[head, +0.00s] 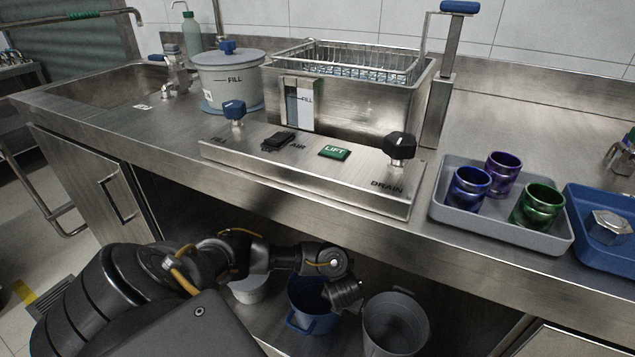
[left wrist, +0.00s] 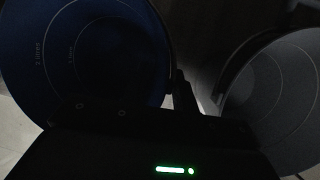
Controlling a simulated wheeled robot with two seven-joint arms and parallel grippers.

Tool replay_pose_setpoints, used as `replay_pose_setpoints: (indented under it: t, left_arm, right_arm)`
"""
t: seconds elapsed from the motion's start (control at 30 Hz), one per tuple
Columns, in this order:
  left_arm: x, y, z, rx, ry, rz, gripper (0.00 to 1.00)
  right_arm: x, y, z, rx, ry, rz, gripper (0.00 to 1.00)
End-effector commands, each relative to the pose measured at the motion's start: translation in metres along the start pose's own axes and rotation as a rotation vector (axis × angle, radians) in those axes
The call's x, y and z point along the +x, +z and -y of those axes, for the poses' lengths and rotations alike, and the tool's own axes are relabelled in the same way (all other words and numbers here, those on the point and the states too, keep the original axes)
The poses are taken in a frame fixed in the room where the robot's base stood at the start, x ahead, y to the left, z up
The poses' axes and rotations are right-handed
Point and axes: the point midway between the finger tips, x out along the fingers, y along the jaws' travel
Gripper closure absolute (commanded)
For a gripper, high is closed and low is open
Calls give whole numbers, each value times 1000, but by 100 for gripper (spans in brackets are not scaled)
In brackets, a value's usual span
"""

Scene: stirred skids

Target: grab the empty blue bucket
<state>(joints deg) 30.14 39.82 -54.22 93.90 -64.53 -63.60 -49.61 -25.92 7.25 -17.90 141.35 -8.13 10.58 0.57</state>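The blue bucket (head: 304,318) stands on the shelf under the counter, between a white container and a grey bucket. In the left wrist view the blue bucket (left wrist: 90,50) fills the upper left; its dark inside looks empty, with faint ring lines. My left arm reaches down to it, and my left gripper (head: 345,296) is at its right rim. A dark finger (left wrist: 184,92) shows just outside that rim, in the gap to the grey bucket. The other finger is hidden in the dark, so whether the gripper is shut on the rim is unclear. My right gripper is not in view.
The grey bucket (head: 394,322) stands close on the right and the white container (head: 249,291) on the left, partly behind my arm. The counter's front edge (head: 300,224) overhangs the shelf. A grey tray (head: 552,240) with several metal cups sits on top.

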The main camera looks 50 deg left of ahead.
Motion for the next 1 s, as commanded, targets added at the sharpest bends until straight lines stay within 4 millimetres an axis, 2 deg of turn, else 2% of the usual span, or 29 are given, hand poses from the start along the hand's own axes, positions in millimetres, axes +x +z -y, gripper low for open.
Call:
replay_pose_setpoints:
  t: [0.13, 0.3, 0.37, 1.0]
  left_arm:
    - [0, 0, 0, 0, 0, 0, 72]
    - [0, 0, 0, 0, 0, 0, 94]
    - [0, 0, 0, 0, 0, 0, 100]
    - [0, 0, 0, 0, 0, 0, 100]
  right_arm:
    - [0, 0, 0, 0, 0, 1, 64]
    - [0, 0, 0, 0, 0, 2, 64]
    - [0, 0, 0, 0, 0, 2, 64]
    - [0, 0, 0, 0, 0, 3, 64]
